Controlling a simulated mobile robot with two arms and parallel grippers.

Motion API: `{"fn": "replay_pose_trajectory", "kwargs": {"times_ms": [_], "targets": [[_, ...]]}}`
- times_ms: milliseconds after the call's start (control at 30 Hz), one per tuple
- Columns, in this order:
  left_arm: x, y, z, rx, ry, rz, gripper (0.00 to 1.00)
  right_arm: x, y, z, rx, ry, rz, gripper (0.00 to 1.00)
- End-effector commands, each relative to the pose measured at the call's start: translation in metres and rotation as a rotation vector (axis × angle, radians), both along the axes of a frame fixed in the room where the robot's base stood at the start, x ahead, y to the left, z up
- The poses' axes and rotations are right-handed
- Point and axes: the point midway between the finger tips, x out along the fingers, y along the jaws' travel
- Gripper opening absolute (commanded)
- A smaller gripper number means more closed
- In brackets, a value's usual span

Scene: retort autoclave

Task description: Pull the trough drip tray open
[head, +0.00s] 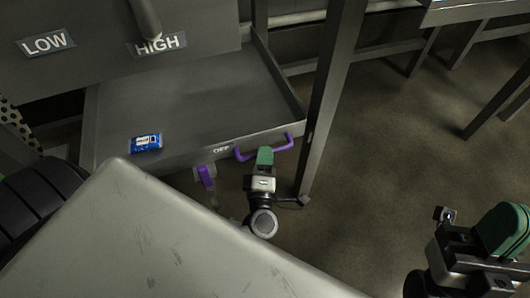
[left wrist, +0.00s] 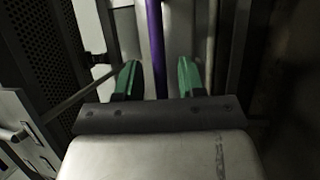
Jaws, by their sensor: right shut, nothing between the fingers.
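The drip tray (head: 190,97) is a shallow grey tray under the panel, with much of its inside showing. A purple bar handle (head: 265,148) is on its front wall. My left gripper (head: 264,158) is at this handle. In the left wrist view its two green fingers (left wrist: 159,78) stand apart, with the purple handle bar (left wrist: 155,45) running between them. Gaps show on both sides of the bar, so the fingers are not closed on it. My right gripper (head: 503,230) is at the lower right, shut and empty, away from the tray.
A blue packet (head: 146,142) lies in the tray near its front. A second purple piece (head: 206,176) is just below the tray front. A grey upright post (head: 328,100) stands right of the handle. Open floor (head: 400,140) lies to the right.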

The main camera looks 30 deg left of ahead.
Motion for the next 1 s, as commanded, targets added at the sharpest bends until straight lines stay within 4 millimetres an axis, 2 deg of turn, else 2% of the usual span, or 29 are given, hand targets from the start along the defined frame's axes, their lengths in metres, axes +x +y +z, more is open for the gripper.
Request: {"fn": "replay_pose_trajectory", "kwargs": {"times_ms": [200,467,733,1000], "targets": [[0.0143,0.0068,0.0022,0.0,0.001,-0.001,0.39,-0.0074,-0.0014,0.0006,0.018,-0.054,0.003,0.0],[0.0152,0.0072,0.0026,0.001,0.001,-0.001,0.39,-0.0082,-0.0015,0.001,0.019,-0.059,0.003,0.0],[0.0149,0.007,0.0026,0.0,0.001,-0.001,0.0,-0.0081,-0.0015,0.0009,0.019,-0.058,0.003,0.0],[0.0148,0.007,0.0024,-0.001,0.002,-0.001,0.0,-0.0079,-0.0016,0.001,0.019,-0.057,0.003,0.0]]}}
